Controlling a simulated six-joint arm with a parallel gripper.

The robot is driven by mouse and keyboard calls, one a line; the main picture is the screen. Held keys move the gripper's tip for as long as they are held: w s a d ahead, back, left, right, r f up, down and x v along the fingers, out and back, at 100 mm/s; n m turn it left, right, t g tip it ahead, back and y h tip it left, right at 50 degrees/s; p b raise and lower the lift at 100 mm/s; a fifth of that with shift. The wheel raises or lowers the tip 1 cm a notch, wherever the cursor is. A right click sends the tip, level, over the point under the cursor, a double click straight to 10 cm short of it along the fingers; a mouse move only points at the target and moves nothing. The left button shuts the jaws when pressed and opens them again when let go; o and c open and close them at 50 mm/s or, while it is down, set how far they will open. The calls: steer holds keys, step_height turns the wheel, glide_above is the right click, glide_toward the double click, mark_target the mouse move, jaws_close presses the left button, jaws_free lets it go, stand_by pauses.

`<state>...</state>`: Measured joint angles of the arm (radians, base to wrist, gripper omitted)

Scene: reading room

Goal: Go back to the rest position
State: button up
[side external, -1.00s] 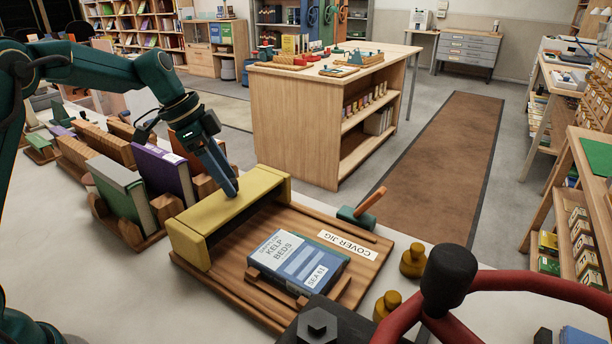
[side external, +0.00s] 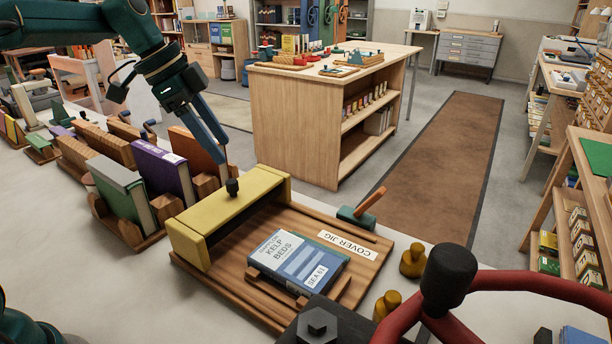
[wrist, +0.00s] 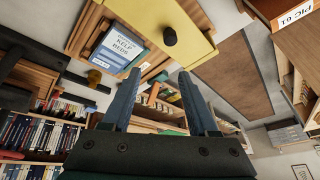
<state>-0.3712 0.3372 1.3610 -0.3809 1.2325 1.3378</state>
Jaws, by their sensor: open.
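My gripper (side external: 213,133) is open and empty in the side view, raised above and behind the yellow bar (side external: 222,217) of the cover jig. In the wrist view its two blue fingers (wrist: 158,102) stand apart with nothing between them. A black knob (side external: 232,187) stands on top of the yellow bar, and it also shows in the wrist view (wrist: 170,36). A blue book titled Kelp Beds (side external: 298,263) lies on the wooden jig board (side external: 228,268) in front of the bar. The gripper is apart from the bar, the knob and the book.
Green (side external: 124,193), purple (side external: 161,170) and orange (side external: 196,150) books stand in wooden holders left of the jig. A green tool with an orange handle (side external: 362,211) lies at the board's far edge. Brass weights (side external: 413,261) and a red wheel (side external: 400,318) are at the right.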

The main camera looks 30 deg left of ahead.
steer(key=s+d+r+n+t+y, duration=0.1)
steer(key=s+d+r, duration=0.15)
steer(key=s, duration=0.35)
steer(key=s+d+r+n, duration=0.1)
steer(key=s+d, duration=0.3)
steer(key=s, duration=0.1)
steer(key=s+f+n+y, duration=0.1)
steer(key=s+f+n, duration=0.6)
steer(key=s+n, duration=0.1)
steer(key=shift+s+a+f+t+y, duration=0.3)
steer(key=shift+s+f+t+y, duration=0.1)
steer(key=shift+s, duration=0.1)
